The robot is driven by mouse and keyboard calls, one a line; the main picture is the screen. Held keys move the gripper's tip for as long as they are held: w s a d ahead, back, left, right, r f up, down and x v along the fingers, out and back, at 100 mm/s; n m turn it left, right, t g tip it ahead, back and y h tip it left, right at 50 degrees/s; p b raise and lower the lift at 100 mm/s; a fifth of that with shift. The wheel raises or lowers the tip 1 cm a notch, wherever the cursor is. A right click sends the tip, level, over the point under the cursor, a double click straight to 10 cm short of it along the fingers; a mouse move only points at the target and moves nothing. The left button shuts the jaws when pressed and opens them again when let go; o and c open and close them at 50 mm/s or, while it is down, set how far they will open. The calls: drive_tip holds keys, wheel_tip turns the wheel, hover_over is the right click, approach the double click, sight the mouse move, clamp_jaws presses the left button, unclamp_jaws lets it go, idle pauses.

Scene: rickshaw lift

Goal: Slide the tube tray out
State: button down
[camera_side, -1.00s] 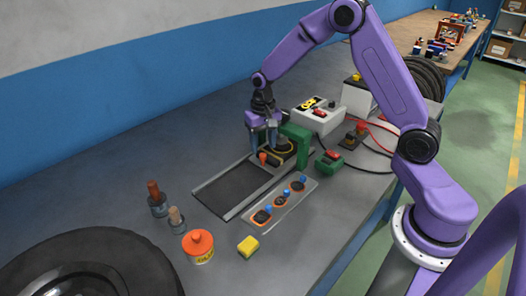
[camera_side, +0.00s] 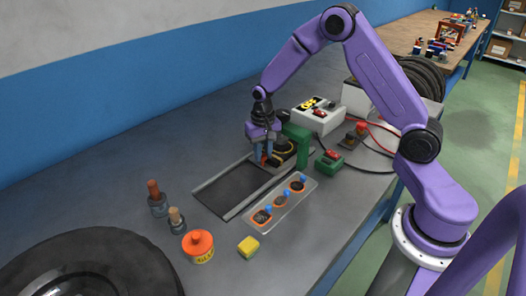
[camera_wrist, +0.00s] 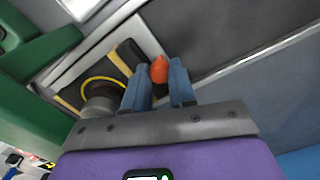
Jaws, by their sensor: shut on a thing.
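The tube tray (camera_wrist: 75,62) is a light-edged tray in the wrist view, holding black pieces and a yellow ring (camera_wrist: 100,80) under a grey round press part (camera_wrist: 98,104). In the side view it sits at the far end of a dark flat slide bed (camera_side: 228,190), beside and partly under a green frame (camera_side: 298,137). An orange-red knob (camera_wrist: 159,69) stands at the tray's near edge. My gripper (camera_wrist: 160,88) is shut on the knob, one blue finger on each side. In the side view my gripper (camera_side: 263,162) covers most of the knob and part of the tray.
A clear tray (camera_side: 268,230) with several orange-rimmed patches lies right of the bed. A yellow block (camera_side: 248,247), orange glue tin (camera_side: 198,246) and two wooden-handled tools (camera_side: 156,198) stand in front. The bed is empty.

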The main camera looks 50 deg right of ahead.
drive_tip(key=a, duration=2)
drive_tip(key=shift+a, duration=0.4)
drive_tip(key=c, duration=0.9)
unclamp_jaws()
drive_tip(key=shift+c, duration=0.2)
drive_tip(key=shift+r, duration=0.15)
wheel_tip(320, 180, up, 17)
drive_tip(key=shift+s+r, duration=0.1)
drive_tip(key=s+d+f+n, duration=0.1)
drive_tip(key=s+d+n, duration=0.3)
drive_tip(key=s, duration=0.6)
drive_tip(key=s+d+n, duration=0.4)
drive_tip(key=s+n, duration=0.3)
drive_tip(key=s, duration=0.4)
drive_tip(key=s+d+f+n, duration=0.1)
drive_tip(key=s+d+n, duration=0.4)
drive_tip(key=s, duration=0.6)
drive_tip(key=shift+s+f+n, duration=0.25)
drive_tip(key=shift+f+n, duration=0.1)
drive_tip(key=shift+n, duration=0.25)
